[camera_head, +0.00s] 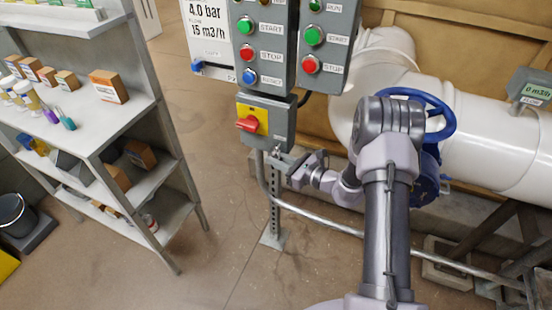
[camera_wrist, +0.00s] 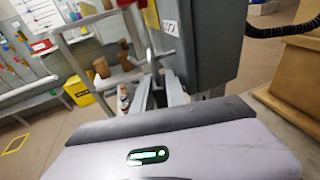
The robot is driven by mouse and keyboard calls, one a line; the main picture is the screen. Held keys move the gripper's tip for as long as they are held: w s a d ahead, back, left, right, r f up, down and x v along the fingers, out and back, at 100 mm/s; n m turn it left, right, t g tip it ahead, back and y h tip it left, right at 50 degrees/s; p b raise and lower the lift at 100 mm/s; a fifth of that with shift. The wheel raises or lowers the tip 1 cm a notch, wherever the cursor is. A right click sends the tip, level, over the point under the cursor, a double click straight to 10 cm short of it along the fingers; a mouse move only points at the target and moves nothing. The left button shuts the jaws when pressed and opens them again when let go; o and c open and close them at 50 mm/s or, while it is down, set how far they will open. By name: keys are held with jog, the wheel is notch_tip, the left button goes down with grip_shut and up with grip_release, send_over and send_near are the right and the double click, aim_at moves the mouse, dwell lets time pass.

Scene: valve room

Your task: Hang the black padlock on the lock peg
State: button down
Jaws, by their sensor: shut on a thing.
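My gripper (camera_head: 287,162) is just below the lower right corner of the grey switch box (camera_head: 283,124) with the red rotary handle (camera_head: 250,123) on a yellow plate. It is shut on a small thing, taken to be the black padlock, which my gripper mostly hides. In the wrist view my gripper (camera_wrist: 152,92) reaches up to thin grey metal parts beside the box's post. The lock peg is too small and covered to make out clearly. I cannot tell whether the padlock touches it.
Push-button boxes (camera_head: 327,48) are above the switch box. A grey shelf unit (camera_head: 110,130) with small boxes stands at left. A blue handwheel (camera_head: 440,118) and white pipe (camera_head: 485,130) are at right. A rail (camera_head: 330,222) runs low behind my arm.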

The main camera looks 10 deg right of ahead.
jog(key=c, duration=1.3)
grip_release()
jog(key=shift+d, duration=0.1)
